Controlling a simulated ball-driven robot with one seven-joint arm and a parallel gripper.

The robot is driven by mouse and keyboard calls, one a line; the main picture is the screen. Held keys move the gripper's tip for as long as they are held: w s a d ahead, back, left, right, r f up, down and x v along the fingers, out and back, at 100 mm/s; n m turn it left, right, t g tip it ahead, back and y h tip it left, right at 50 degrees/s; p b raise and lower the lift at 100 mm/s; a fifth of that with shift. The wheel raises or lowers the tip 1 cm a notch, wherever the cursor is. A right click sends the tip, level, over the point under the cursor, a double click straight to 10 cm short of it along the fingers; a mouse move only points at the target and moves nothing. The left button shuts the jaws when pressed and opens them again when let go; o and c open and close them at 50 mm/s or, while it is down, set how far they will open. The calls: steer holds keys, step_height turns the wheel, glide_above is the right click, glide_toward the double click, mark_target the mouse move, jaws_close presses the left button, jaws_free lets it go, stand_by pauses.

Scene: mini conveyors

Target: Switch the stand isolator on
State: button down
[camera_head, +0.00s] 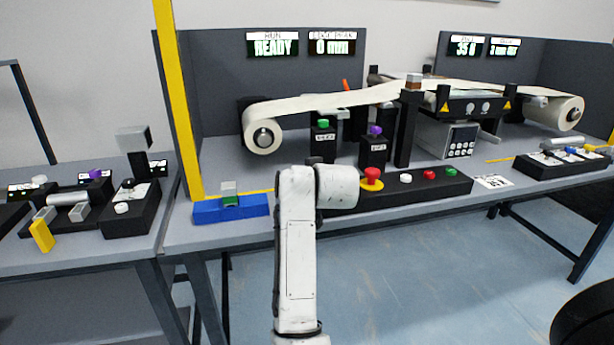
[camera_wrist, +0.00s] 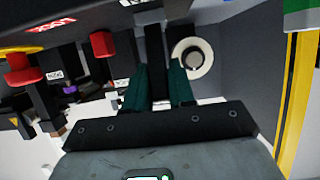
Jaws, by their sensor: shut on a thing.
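In the wrist view my gripper (camera_wrist: 158,74) has its two dark green fingers on either side of an upright black bar (camera_wrist: 154,48), and is shut on it. It may be the handle of the stand isolator, but its label and its on or off position are not readable. In the head view my white arm reaches over the front edge of the middle bench (camera_head: 210,235), and its wrist hides the gripper and the spot it holds.
Right of my wrist, a black control box (camera_head: 430,190) carries a red mushroom button (camera_head: 372,175) and several small buttons. A blue base (camera_head: 205,212) and a yellow post (camera_head: 178,110) stand left. Behind is a white roll (camera_head: 262,140); its end shows in the wrist view (camera_wrist: 206,53).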

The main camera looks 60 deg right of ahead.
steer(key=c, duration=1)
jaws_free()
steer(key=shift+c, duration=0.2)
steer(key=shift+a, duration=0.1)
steer(key=p+v, duration=0.1)
steer(key=v, duration=0.9)
steer(key=shift+s+a, duration=0.2)
steer(key=shift+a, duration=0.1)
steer(key=shift+r, duration=0.1)
steer(key=s+a+f+n+g+y, duration=0.2)
steer(key=a+f+n+y, duration=0.2)
steer(key=a+f, duration=0.7)
steer(key=s+a+f+n+g+y, duration=0.25)
steer(key=a+f, duration=0.35)
steer(key=f, duration=0.8)
steer(key=s+a+f+n+g+y+p, duration=0.1)
steer(key=s+a+f+n+g+y, duration=0.25)
steer(key=s+a+f, duration=0.65)
step_height(320, 180, up, 14)
steer(key=p, duration=1.3)
steer(key=shift+s+m, duration=0.3)
steer(key=shift+s, duration=0.1)
